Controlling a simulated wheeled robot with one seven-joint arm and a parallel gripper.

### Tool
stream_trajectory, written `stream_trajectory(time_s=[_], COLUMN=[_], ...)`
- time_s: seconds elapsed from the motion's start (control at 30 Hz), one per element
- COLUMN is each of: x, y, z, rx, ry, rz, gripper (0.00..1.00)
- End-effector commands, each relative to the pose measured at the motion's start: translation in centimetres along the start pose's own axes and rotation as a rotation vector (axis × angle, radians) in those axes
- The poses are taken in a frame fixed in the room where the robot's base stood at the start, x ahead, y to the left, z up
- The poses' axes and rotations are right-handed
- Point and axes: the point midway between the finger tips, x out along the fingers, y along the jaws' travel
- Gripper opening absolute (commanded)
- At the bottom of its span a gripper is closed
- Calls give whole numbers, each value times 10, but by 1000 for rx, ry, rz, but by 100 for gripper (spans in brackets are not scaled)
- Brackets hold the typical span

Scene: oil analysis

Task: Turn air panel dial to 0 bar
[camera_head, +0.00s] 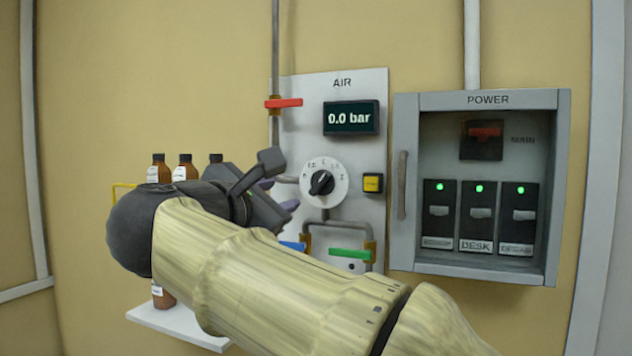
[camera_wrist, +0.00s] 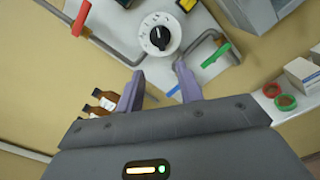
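The air panel (camera_head: 365,95) is a grey plate on the wall, and its display (camera_head: 351,118) reads 0.0 bar. The dial (camera_head: 322,182) is a white disc with a black knob, below the display. In the wrist view the dial (camera_wrist: 160,33) lies beyond my fingertips, above the gap between them. My gripper (camera_wrist: 160,82) is open, its two purple-grey fingers apart with nothing between them. In the head view my gripper (camera_head: 268,190) is left of the dial, apart from it and partly hidden by my own arm.
A red valve handle (camera_head: 284,103), a green handle (camera_head: 350,254), a blue handle (camera_head: 292,246) and a yellow button (camera_head: 373,183) surround the dial. An open power cabinet (camera_head: 480,100) is at right. Brown bottles (camera_head: 185,168) stand at left above a white shelf (camera_head: 180,325).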

Motion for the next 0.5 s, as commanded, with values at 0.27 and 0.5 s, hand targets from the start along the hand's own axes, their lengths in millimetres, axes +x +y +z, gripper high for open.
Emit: stream_trajectory(time_s=[0.27, 0.5], x=[49, 91], y=[2, 2], z=[4, 4], rx=[-4, -4], ry=[-1, -1], rz=[-3, -3], gripper=[36, 36])
